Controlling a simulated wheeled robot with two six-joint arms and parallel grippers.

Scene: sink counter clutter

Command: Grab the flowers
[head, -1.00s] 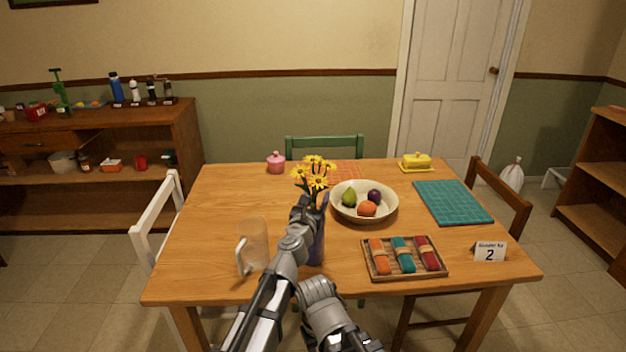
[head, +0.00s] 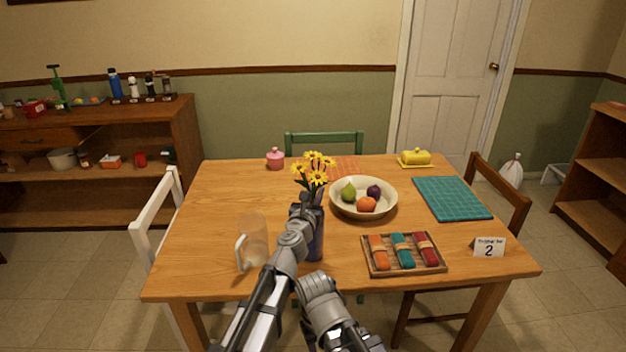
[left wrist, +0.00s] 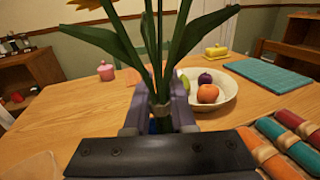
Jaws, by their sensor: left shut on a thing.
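The yellow flowers (head: 316,168) stand upright on green stems in a dark blue-purple vase (head: 317,240) near the table's middle. My left gripper (head: 312,197) is at the stems, just above or at the vase's mouth. In the left wrist view, the left gripper's fingers (left wrist: 160,118) are on either side of the green stems (left wrist: 159,85), shut on them. Leaves and part of a yellow bloom show at the top of that view. My arm hides part of the vase in the head view. My right gripper is not seen.
A clear pitcher (head: 252,242) stands left of the vase. A fruit bowl (head: 384,207) is close on the right, with a tray of rolled cloths (head: 436,268) in front of it. A teal mat (head: 470,202) lies at the right. The table's left part is clear.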

